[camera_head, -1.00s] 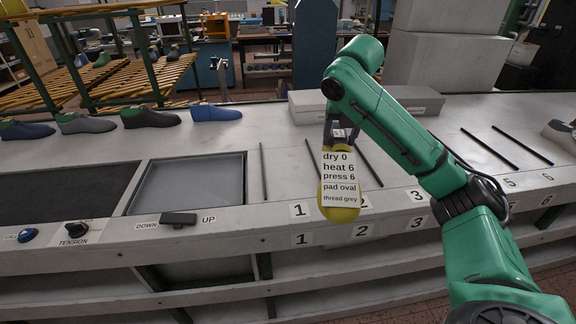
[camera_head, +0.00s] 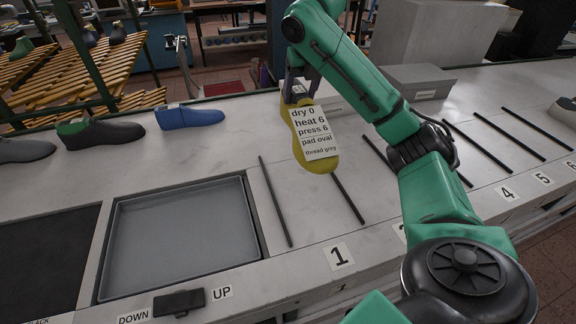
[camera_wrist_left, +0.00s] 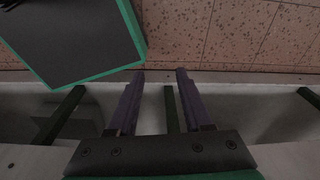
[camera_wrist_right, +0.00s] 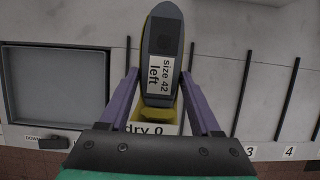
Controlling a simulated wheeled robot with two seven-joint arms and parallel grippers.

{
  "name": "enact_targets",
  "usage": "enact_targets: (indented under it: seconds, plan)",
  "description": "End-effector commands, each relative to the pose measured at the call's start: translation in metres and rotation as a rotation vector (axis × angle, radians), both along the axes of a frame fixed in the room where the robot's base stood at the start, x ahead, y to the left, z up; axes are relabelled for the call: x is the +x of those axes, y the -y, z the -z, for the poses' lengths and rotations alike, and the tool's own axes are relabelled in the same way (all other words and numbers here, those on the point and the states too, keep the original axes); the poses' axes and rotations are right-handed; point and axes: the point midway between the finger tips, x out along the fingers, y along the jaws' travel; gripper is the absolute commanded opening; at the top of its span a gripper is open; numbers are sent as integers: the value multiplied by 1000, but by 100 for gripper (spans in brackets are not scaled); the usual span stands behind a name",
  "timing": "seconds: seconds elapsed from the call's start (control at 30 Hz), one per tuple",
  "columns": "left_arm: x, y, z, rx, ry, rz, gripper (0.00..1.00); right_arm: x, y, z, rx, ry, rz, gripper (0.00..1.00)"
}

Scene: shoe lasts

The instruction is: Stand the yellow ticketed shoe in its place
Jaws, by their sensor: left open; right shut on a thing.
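The yellow shoe (camera_head: 314,143) hangs from my right gripper (camera_head: 300,78), toe toward the bench front. A white ticket on it reads dry 0, heat 6, press 6, pad oval, thread grey. In the right wrist view, a grey top (camera_wrist_right: 162,45) labelled size 42 left shows between the shut fingers, with yellow around it. The shoe appears above the bench, over the far part of the bays by plate 1 (camera_head: 339,255); its exact height is unclear. My left gripper (camera_wrist_left: 160,75) is open and empty, seen only in its wrist view.
Black rods (camera_head: 275,200) divide the numbered bays. A grey sunken tray (camera_head: 180,235) and a lever (camera_head: 180,302) lie to the left. A blue shoe (camera_head: 190,117) and others stand at the back left. A grey box (camera_head: 418,80) lies behind my right arm.

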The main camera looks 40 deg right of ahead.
Motion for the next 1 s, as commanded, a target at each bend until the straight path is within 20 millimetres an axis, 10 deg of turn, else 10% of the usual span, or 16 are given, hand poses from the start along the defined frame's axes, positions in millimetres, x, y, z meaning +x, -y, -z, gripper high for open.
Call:
enact_targets:
  seconds: [0.5, 1.0]
  plan:
    - [-29, -2, 8, 3, -46, -1, 50, -4, 1, 137, -3, -3, 1, 0]
    - [-14, -1, 4, 2, -22, -1, 50, -4, 1, 195, -2, 4, 1, 0]
